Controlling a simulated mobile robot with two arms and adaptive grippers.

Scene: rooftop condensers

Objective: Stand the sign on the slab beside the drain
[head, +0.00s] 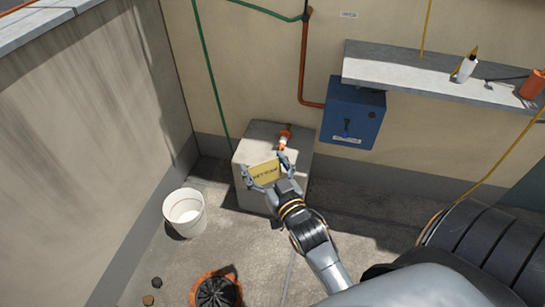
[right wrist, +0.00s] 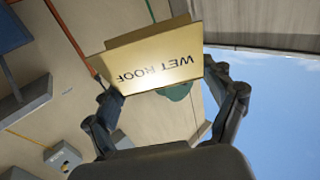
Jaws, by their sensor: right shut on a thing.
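The yellow sign (head: 264,173), lettered "WET ROOF", is in my right gripper (head: 266,167). In the head view it overlaps the front of a pale concrete block; I cannot tell whether it touches the block. In the right wrist view the sign (right wrist: 155,58) is a folded board between the two fingers (right wrist: 172,100), with its lettering upside down. A dark ribbed dome in a rusty orange ring, which looks like the drain (head: 217,290), is at the bottom edge, partly cut off. The grey slab floor (head: 255,240) lies around it. My left gripper is not in view.
A white bucket (head: 184,212) stands left of the concrete block (head: 258,137), which has an orange-and-white item (head: 284,138) on top. A blue box (head: 353,113) and a shelf (head: 420,78) are on the wall. Small lumps (head: 149,299) lie left of the drain. Floor between bucket and drain is clear.

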